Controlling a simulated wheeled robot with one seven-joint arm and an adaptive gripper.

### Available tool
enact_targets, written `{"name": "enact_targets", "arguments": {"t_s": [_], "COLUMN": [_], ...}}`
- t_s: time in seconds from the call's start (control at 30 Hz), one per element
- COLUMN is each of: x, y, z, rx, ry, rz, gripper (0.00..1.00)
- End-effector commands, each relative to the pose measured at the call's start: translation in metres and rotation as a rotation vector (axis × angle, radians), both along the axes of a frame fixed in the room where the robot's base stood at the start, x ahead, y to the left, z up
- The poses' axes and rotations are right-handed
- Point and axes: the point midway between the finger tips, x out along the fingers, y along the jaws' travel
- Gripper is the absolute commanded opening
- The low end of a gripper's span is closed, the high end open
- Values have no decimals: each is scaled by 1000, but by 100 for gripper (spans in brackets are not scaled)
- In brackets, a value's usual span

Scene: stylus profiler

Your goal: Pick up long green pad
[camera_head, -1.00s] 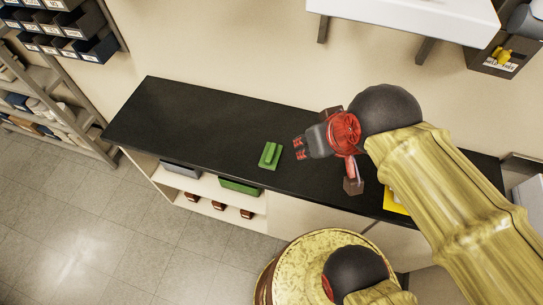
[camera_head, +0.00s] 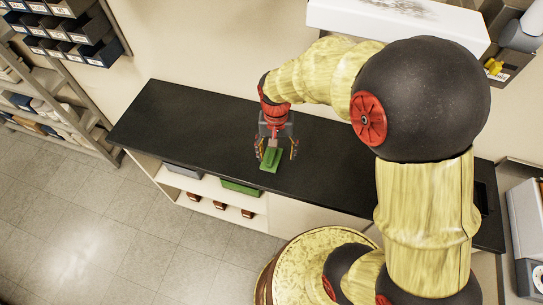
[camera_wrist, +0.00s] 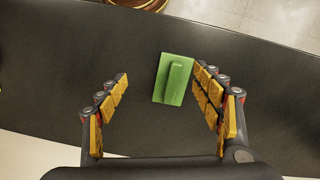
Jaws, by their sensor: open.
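The green pad (camera_head: 270,160) lies flat on the black countertop, near its front edge. In the wrist view the pad (camera_wrist: 162,80) is a green rectangle with a long raised bar on top, slightly tilted in the picture. My gripper (camera_head: 275,150) is over the pad, pointing down, its two fingers apart on either side. In the wrist view my gripper (camera_wrist: 163,92) is open, with orange-padded fingers left and right of the pad. The pad is nearer the right finger. Nothing is held, and no contact shows.
The black countertop (camera_head: 190,125) is clear around the pad. Open shelves below hold a green bin (camera_head: 240,188) and a grey bin (camera_head: 183,170). A white instrument (camera_head: 400,22) hangs above at the back. A shelf rack (camera_head: 50,95) stands at left.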

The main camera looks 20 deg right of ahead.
Motion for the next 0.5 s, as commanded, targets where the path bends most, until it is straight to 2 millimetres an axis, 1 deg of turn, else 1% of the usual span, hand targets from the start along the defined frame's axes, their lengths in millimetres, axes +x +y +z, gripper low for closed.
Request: {"name": "enact_targets", "arguments": {"t_s": [0.03, 0.1, 0.13, 0.33, 0.5], "x": [14, 29, 34, 35, 34], "y": [1, 2, 3, 3, 3], "z": [-4, 2, 5, 2, -16], "rx": [-2, -1, -1, -3, -3], "ry": [-16, -49, -60, -67, -65], "rz": [-54, -123, -147, -235, -238], "gripper": [67, 67, 67, 67, 67]}}
